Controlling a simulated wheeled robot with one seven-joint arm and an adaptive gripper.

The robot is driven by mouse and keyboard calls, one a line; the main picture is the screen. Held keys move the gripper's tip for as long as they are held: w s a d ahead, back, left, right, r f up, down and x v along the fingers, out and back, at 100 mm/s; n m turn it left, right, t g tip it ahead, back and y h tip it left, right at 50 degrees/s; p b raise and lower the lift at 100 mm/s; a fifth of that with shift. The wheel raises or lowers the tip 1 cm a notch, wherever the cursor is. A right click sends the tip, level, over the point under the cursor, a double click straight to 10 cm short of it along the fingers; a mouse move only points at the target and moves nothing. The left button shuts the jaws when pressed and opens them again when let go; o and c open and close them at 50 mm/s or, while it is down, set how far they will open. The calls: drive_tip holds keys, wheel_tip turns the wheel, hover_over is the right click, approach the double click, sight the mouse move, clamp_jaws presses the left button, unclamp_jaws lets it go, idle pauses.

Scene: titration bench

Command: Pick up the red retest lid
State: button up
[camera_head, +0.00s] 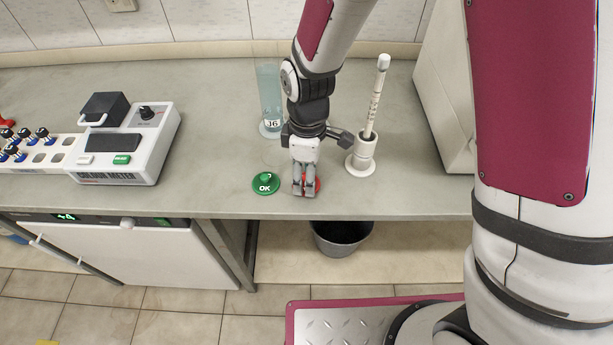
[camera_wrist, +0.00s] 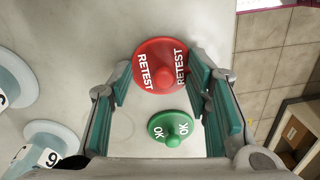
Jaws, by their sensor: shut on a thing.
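The red lid (camera_wrist: 160,52) has a central knob and white "RETEST" lettering. It lies between the two teal-padded fingers of my gripper (camera_wrist: 160,76) in the wrist view. In the head view the red lid (camera_head: 318,184) is at the bench's front edge, partly hidden behind the fingers of my gripper (camera_head: 303,191). My gripper points down and is shut on the red lid. I cannot tell whether the lid is clear of the bench top. The green "OK" lid (camera_head: 265,184) lies just left of it; it also shows in the wrist view (camera_wrist: 170,129).
A white holder with an upright rod (camera_head: 362,157) stands close on the right. A white instrument (camera_head: 150,140) and a vial rack (camera_head: 50,155) are at the left. A dark bin (camera_head: 340,240) sits below the bench.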

drive_tip(key=shift+r, duration=0.35)
drive_tip(key=c, duration=0.7)
drive_tip(key=r, duration=0.3)
drive_tip(key=shift+s+d, duration=0.1)
drive_tip(key=shift+s, duration=0.15)
clamp_jaws()
drive_tip(key=s+d+p, duration=0.3)
drive_tip(key=s+p, duration=0.1)
drive_tip(key=s, duration=0.3)
drive_tip(key=s+d+r+p, duration=0.1)
drive_tip(key=s+d+p, duration=0.2)
drive_tip(key=s, duration=0.4)
drive_tip(key=shift+s+r+p, duration=0.15)
drive_tip(key=shift+r+p, duration=0.05)
drive_tip(key=shift+p, duration=0.15)
drive_tip(key=shift+f, duration=0.1)
